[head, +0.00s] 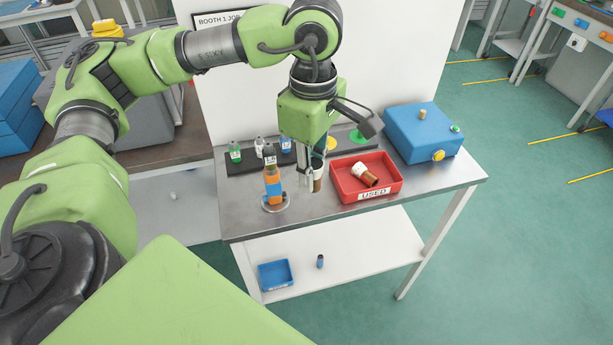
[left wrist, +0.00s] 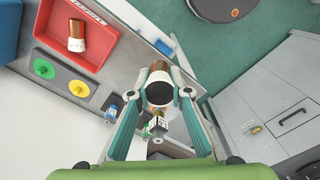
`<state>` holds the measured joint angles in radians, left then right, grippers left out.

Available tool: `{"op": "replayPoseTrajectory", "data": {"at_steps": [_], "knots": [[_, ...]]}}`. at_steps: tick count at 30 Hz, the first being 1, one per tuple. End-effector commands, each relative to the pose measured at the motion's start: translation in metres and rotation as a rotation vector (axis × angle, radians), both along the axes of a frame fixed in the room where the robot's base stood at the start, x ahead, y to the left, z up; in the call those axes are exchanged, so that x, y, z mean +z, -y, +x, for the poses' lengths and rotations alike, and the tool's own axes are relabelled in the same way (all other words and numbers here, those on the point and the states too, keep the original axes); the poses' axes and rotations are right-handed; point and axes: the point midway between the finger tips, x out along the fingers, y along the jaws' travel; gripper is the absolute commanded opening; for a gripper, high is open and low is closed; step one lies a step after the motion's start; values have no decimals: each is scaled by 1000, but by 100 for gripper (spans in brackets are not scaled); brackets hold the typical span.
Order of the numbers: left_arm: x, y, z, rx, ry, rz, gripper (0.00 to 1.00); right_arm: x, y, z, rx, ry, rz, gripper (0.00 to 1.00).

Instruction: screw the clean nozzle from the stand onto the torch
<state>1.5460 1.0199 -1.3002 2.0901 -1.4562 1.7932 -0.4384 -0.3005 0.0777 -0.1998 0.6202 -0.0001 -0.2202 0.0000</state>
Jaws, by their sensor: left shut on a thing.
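My left gripper (head: 312,180) is shut on a brown nozzle with a white end (head: 318,184). In the left wrist view the same nozzle (left wrist: 159,90) sits between the two fingers, showing a dark round opening. The dark stand strip with a yellow disc (head: 331,143) and a green disc (head: 358,137) is behind the gripper. My right gripper is not in view.
A red USED tray (head: 345,192) holds a brown-and-white nozzle (head: 365,175). A blue box (head: 422,134) with knobs stands at the table's right. A white panel rises behind. The table's front right is clear.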

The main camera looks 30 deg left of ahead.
Motion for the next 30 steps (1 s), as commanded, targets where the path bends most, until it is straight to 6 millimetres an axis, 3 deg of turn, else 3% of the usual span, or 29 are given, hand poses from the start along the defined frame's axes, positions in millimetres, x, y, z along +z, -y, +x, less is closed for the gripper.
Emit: {"op": "replayPoseTrajectory", "data": {"at_steps": [14,25,30], "knots": [[-1,-6,6,34,-1,0,0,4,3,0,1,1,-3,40],[-36,-60,72,35,-3,3,0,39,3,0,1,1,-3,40],[-69,-74,91,29,-3,1,0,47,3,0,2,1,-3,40]]}}
